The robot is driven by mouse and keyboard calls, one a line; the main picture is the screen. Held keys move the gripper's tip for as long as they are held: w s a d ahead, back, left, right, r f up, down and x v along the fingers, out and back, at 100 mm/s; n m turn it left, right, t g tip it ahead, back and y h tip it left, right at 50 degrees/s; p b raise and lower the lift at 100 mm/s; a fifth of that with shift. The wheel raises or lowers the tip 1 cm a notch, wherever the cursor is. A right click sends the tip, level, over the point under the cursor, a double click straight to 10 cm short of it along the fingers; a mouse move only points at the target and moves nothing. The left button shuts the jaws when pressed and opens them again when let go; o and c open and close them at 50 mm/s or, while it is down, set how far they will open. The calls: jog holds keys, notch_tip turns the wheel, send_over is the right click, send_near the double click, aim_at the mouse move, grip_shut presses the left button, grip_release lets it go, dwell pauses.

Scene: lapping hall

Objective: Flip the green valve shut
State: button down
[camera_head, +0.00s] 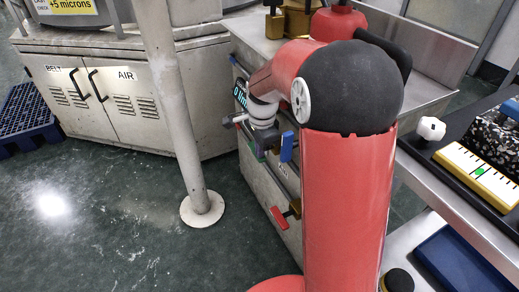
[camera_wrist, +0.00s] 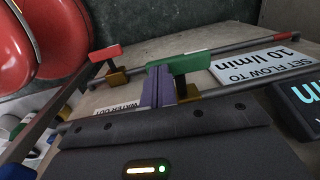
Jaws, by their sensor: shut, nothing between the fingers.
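The green valve's handle (camera_wrist: 185,60) shows in the wrist view, above a brass body (camera_wrist: 188,92) on a grey pipe. The handle lies roughly along the run of the pipes. My gripper (camera_wrist: 161,80) has its purple fingers shut together with nothing between them. Their tips are close beside the green handle and the brass body, on the left; I cannot tell whether they touch. In the head view, my gripper (camera_head: 265,142) is by the cabinet front, and the valve is mostly hidden around it.
A red-handled valve (camera_wrist: 106,53) sits left of the green one. A "SET FLOW TO 10 l/min" label (camera_wrist: 262,65) and a display (camera_wrist: 300,98) are at right. In the head view, a blue handle (camera_head: 286,146), a lower red handle (camera_head: 287,213) and a post (camera_head: 175,100) stand nearby.

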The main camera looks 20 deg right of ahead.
jog(key=shift+s+f+b, duration=0.1)
jog(key=shift+f+b, duration=0.1)
jog(key=shift+b, duration=0.2)
jog(key=t+b, duration=0.2)
jog(key=b, duration=0.1)
jog(key=shift+s+d+f, duration=0.1)
jog(key=shift+s+f, duration=0.2)
jog(key=shift+f, duration=0.05)
jog(key=shift+s+f, duration=0.1)
jog(key=shift+s, duration=0.05)
jog(key=shift+s+f, duration=0.25)
jog(key=shift+f, duration=0.2)
notch_tip(320, 180, up, 20)
jog(key=p, duration=0.3)
jog(key=shift+d, duration=0.1)
dwell(0.4)
